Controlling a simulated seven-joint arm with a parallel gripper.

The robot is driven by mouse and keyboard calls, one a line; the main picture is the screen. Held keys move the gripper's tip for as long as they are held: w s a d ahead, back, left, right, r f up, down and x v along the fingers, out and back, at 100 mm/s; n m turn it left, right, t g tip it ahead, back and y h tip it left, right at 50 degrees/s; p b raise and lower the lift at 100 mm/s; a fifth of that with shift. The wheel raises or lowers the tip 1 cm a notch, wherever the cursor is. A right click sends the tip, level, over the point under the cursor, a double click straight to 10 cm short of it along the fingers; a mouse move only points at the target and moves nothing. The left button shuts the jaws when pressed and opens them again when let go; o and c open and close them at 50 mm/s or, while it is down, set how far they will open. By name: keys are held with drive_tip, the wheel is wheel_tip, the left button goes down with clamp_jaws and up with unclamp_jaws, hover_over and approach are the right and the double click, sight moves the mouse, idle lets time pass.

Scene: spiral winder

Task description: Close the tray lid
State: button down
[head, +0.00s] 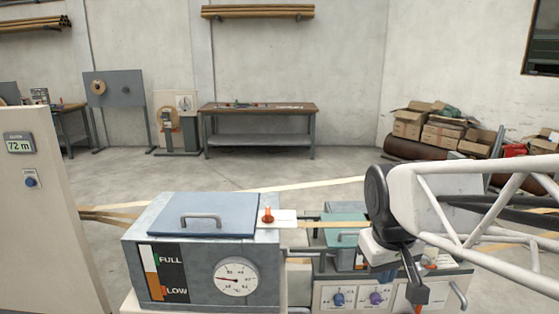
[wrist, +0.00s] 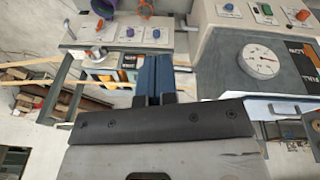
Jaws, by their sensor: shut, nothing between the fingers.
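A blue-grey lid (head: 205,214) with a bar handle (head: 201,219) lies over the grey box with the FULL/LOW gauge, in the head view. A smaller teal cover (head: 343,222) with its own handle is right of it, partly hidden by my arm. I cannot tell which is the tray lid. My gripper (head: 386,274) is over the right part of the machine, right of both. Its blue fingers (wrist: 153,76) are together and empty in the wrist view. Whether they touch anything is unclear.
The grey box (head: 195,273) carries a round dial (head: 236,279), also in the wrist view (wrist: 259,60). An orange knob (head: 267,215) stands beside the blue-grey lid. A panel with blue and purple knobs (head: 357,298) is below my gripper. A tall cabinet (head: 40,220) stands left.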

drive_tip(key=s+f+m, duration=0.2)
drive_tip(key=s+f, duration=0.1)
drive_tip(key=s, duration=0.6)
drive_tip(key=shift+s+f+m+y, duration=0.2)
drive_tip(key=shift+f+m+y, duration=0.1)
drive_tip(key=shift+f, duration=0.05)
drive_tip(key=shift+a, duration=0.1)
